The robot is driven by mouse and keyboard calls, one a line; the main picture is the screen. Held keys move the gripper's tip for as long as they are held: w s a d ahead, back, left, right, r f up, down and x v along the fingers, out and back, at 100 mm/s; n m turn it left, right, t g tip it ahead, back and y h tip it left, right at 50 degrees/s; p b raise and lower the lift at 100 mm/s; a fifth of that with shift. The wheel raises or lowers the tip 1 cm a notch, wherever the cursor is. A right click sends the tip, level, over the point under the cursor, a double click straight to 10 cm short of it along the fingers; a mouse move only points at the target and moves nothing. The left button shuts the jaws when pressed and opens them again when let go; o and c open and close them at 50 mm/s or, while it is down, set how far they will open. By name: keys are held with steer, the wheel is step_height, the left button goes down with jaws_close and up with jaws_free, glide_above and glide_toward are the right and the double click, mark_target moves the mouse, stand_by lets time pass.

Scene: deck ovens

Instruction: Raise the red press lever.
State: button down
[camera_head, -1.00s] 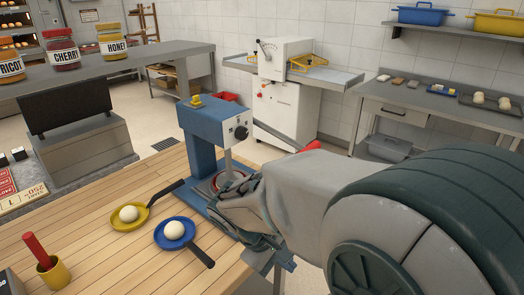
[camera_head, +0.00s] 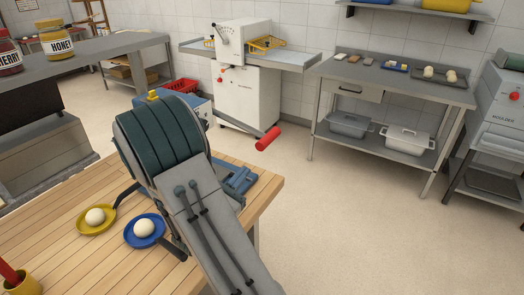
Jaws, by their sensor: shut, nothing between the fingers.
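The red press lever (camera_head: 268,138) is a grey bar ending in a red grip. It sticks out to the right of the blue press, past the table's edge, and its grip end is lower in the picture. The blue press shows only in part: some of its head (camera_head: 199,103) and its base (camera_head: 238,178). My arm covers the rest of it. My gripper is hidden behind my own arm links, so its place and its fingers cannot be seen. Nothing of mine visibly touches the red grip.
A yellow pan (camera_head: 78,225) and a blue pan (camera_head: 133,240), each with a dough ball, sit on the wooden table (camera_head: 60,268). A white machine (camera_head: 250,93) stands behind the lever. A steel table (camera_head: 395,82) is at the right. Open floor lies right of the wooden table.

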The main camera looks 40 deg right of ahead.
steer(key=p+x, duration=0.2)
steer(key=x, duration=0.8)
steer(key=shift+p, duration=0.35)
steer(key=shift+r, duration=0.1)
